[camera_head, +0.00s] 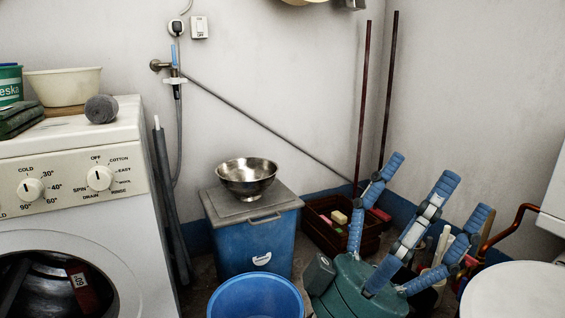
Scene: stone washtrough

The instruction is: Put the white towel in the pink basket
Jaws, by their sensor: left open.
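I see no white towel and no pink basket in the head view. My left gripper (430,195) is at the lower right, with a green palm and three blue-padded fingers pointing up and to the right. Its fingers are spread open, and I see nothing held between them. It covers part of the floor and whatever stands behind it in the right corner. My right gripper is not in view.
A washing machine (130,190) stands at left with a cream basin (62,86) on top. A steel bowl (246,176) sits on a blue lidded bin (252,240). A blue tub (256,283) is in front. A dark red crate (318,232) and white round top (515,292) flank my gripper.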

